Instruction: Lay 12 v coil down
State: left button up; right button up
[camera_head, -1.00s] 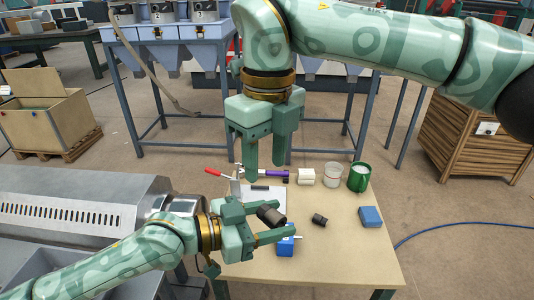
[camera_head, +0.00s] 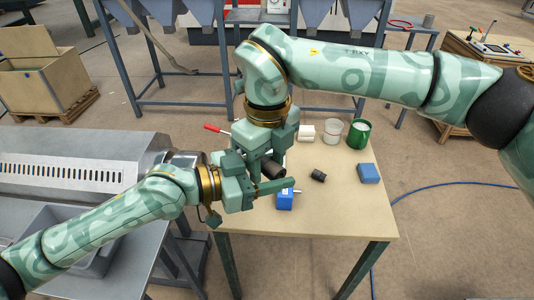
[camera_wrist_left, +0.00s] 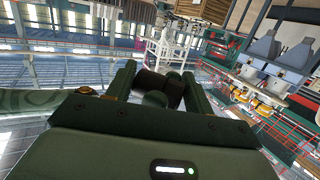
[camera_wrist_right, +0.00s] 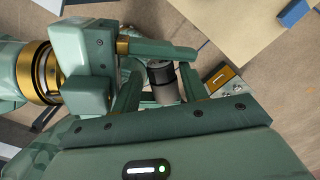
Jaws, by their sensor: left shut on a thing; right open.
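My left gripper (camera_head: 262,180) is shut on a dark cylindrical coil (camera_head: 273,169) above the left part of the table (camera_head: 330,220). The coil also shows between the fingers in the left wrist view (camera_wrist_left: 156,86), and its dark band and greyish body show in the right wrist view (camera_wrist_right: 163,80). My right gripper (camera_head: 266,162) points down at the held coil and is open. In the right wrist view its fingers (camera_wrist_right: 160,92) stand on either side of the coil; contact is not clear. A smaller dark cylinder (camera_head: 318,175) lies on the table. No voltage label is readable.
A blue block with a pin (camera_head: 286,200) stands near the left gripper. The table's front is clear.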

jog(key=c, duration=0.7)
pick_arm(q)
jog(key=o, duration=1.1)
pick_arm(e)
jog(key=shift+c, duration=0.5)
